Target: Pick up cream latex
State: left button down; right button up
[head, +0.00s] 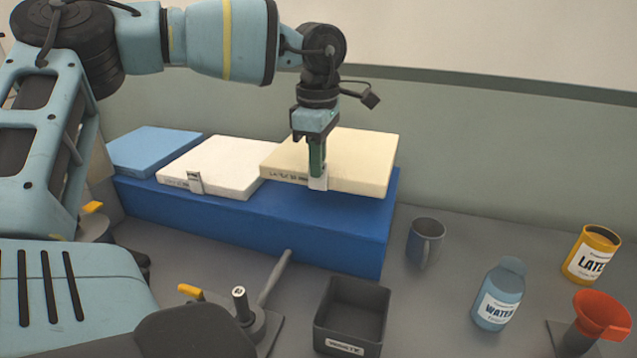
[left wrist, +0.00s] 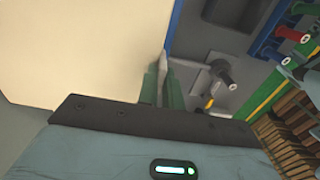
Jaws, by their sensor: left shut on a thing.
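The cream latex (head: 350,155) is a flat cream block with dark lettering on its front face. It rests on the right end of the long blue platform (head: 330,222). My left gripper (head: 318,178) points down at its front edge, its green fingers shut on the pale tab there. In the left wrist view the cream latex (left wrist: 80,50) fills the upper left, beside the green fingers (left wrist: 160,85). My right gripper is in neither view.
A white block (head: 210,165) and a blue block (head: 150,152) lie left on the platform. A grey mug (head: 425,243), black bin (head: 352,315), water bottle (head: 498,293), yellow latex can (head: 590,255) and red funnel (head: 601,315) stand on the grey table to the right.

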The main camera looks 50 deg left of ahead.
pick_arm(q)
notch_tip(320, 180, up, 11)
dwell(0.4)
jog(key=shift+a, duration=0.1)
